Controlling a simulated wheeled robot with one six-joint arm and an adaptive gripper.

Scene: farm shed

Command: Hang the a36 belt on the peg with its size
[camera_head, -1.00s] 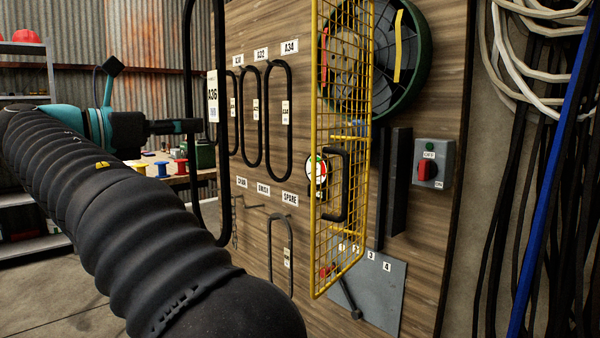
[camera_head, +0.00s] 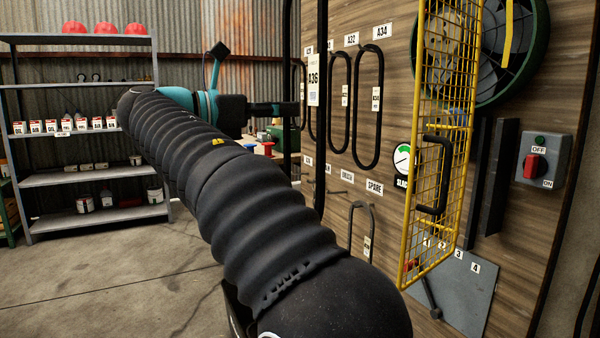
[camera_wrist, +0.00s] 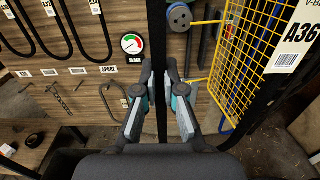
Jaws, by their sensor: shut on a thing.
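The A36 belt (camera_head: 321,150) is a long black loop with a white A36 tag (camera_head: 313,80), hanging in front of the wooden board. My gripper (camera_head: 290,109) is shut on it; in the wrist view, my fingers (camera_wrist: 160,72) pinch one upright strand (camera_wrist: 161,110), and its A36 tag (camera_wrist: 298,45) shows at the right. Other black belts (camera_head: 368,110) hang on the board under the labels A32 (camera_head: 351,39) and A34 (camera_head: 382,31); a label further left is partly covered. A lower row includes a SPARE label (camera_head: 374,187) with a short loop below.
A yellow mesh guard (camera_head: 440,150) with a black handle stands out from the board, right of the belts. Behind it are a green-rimmed wheel (camera_head: 500,60) and a switch box (camera_head: 545,160). Grey shelves (camera_head: 90,175) stand at the left. Floor between is clear.

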